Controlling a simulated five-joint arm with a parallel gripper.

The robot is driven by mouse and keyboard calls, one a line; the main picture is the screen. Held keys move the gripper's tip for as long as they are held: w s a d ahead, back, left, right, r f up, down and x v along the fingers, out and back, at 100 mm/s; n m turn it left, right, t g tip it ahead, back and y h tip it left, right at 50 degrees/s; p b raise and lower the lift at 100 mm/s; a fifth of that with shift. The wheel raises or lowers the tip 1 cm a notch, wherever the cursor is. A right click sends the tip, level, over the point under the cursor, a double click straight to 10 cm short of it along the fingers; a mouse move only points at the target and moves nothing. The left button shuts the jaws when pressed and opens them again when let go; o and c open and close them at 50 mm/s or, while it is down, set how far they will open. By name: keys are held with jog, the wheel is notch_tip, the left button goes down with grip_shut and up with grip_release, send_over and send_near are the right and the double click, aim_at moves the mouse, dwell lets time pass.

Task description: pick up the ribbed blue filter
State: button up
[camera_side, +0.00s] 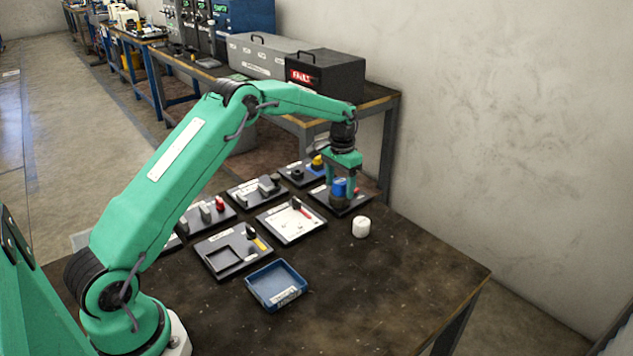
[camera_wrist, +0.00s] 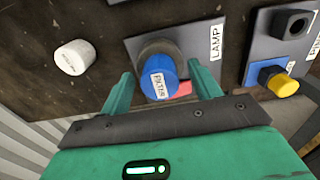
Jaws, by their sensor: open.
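The blue filter (camera_wrist: 158,83) is a short cylinder with a white label on it. It sits at a dark round part (camera_wrist: 157,48) on the grey board marked LAMP (camera_wrist: 192,37). In the side view the filter (camera_side: 339,188) shows at the far right of the boards. My gripper (camera_side: 340,193) points down over that board, its fingers on either side of the filter. In the wrist view my gripper (camera_wrist: 164,76) is open, with a gap between each finger and the filter. Ribs on the filter are too small to make out.
A white cylinder (camera_side: 361,227) stands on the bare table near the LAMP board. A board with a yellow-capped part (camera_wrist: 283,84) lies beside it. Several other boards and an empty blue tray (camera_side: 276,284) are nearer my base. The table's right front is clear.

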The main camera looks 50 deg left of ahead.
aim_at(341, 181)
jog(key=shift+c, duration=0.4)
jog(key=c, duration=1.1)
jog(key=shift+o, duration=0.2)
jog(key=shift+r, duration=0.5)
notch_tip(341, 181, up, 3)
jog(key=shift+f, duration=0.1)
jog(key=s+d+r, duration=0.4)
jog(key=d+r, duration=0.3)
jog(key=d, duration=0.4)
